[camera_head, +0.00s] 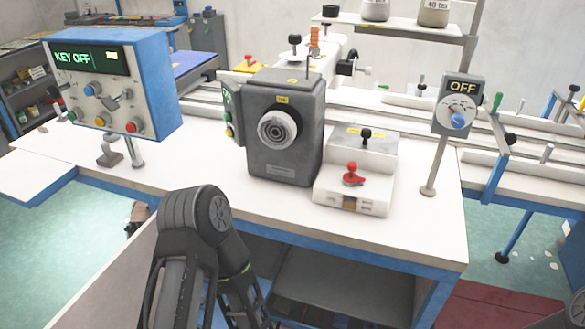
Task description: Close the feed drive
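No label that I can read says "feed drive", so I cannot tell which unit it is. A dark grey machine box (262,160) with a round dial (278,128) stands mid-table. A row of small green, yellow and red buttons (228,116) is on its left side. Right of it is a low white box (330,195) with a red knob (352,175) and a black knob (366,135) on top. A grey switch box (458,105) on a post reads OFF and has a blue knob (458,121). My black arm links show at the bottom; neither gripper's fingers are visible.
A blue-sided control panel (150,75) reading KEY OFF stands at the left on short legs. The white table (220,195) has bare room in front of the machine box. Rails and blue clamps (495,175) extend to the right. A shelf with jars (433,12) is behind.

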